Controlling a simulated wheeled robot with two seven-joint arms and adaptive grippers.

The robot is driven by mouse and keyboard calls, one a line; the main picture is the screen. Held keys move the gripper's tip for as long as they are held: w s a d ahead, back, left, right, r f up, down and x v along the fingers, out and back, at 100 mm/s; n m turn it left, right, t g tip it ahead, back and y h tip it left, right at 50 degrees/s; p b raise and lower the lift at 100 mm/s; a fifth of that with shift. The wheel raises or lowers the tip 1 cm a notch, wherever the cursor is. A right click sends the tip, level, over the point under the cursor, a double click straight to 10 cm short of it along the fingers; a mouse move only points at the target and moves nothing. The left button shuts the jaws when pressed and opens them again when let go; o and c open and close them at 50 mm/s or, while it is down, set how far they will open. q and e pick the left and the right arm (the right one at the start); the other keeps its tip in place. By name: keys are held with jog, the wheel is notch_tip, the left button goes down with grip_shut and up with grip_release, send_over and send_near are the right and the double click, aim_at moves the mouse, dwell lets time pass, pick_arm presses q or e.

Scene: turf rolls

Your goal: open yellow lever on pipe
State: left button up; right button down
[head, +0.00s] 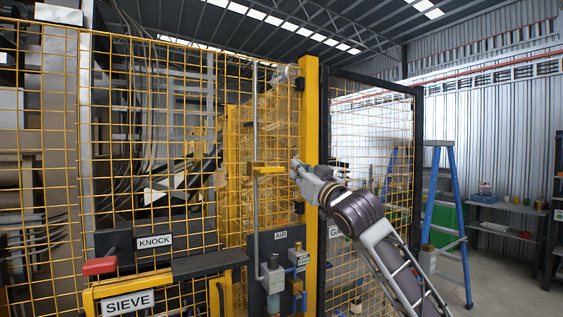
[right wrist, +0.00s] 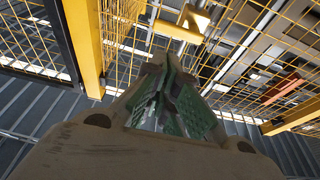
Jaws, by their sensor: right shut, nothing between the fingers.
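The yellow lever (head: 270,169) sits on a thin grey vertical pipe (head: 256,115) in front of the yellow mesh fence. It points sideways to the right from the pipe. My right gripper (head: 295,164) is just right of the lever's free end, beside the yellow post; whether it touches the lever cannot be told. In the right wrist view the gripper's fingers (right wrist: 165,72) are closed together with nothing between them, and the yellow lever (right wrist: 180,30) shows just beyond their tips. My left gripper is not in view.
A thick yellow post (head: 310,130) stands close behind my right gripper. Below the lever is a dark panel labelled AIR (head: 280,236). A red handle (head: 99,266) and a SIEVE sign (head: 127,303) are at lower left. A blue ladder (head: 441,215) stands at right.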

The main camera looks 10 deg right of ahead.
jog(key=shift+s+d+r, duration=0.1)
jog(key=shift+s+r, duration=0.05)
jog(key=shift+r, duration=0.65)
jog(key=shift+s+r, duration=0.1)
jog(key=shift+r, duration=0.7)
jog(key=shift+w, duration=0.15)
notch_tip(320, 180, up, 3)
jog(key=p, duration=0.4)
send_over(270, 169)
jog(key=d, duration=0.3)
jog(key=shift+s+d+f+p, duration=0.1)
jog(key=shift+s+f+p, duration=0.1)
jog(key=shift+f, duration=0.45)
jog(key=shift+s+d+f+p, duration=0.1)
jog(key=shift+f+p, duration=0.05)
jog(key=shift+f, duration=0.45)
jog(key=shift+s+f+p, duration=0.1)
jog(key=shift+f+p, duration=0.1)
jog(key=shift+f, duration=0.45)
jog(key=shift+s+t, duration=0.15)
jog(key=shift+t, duration=0.15)
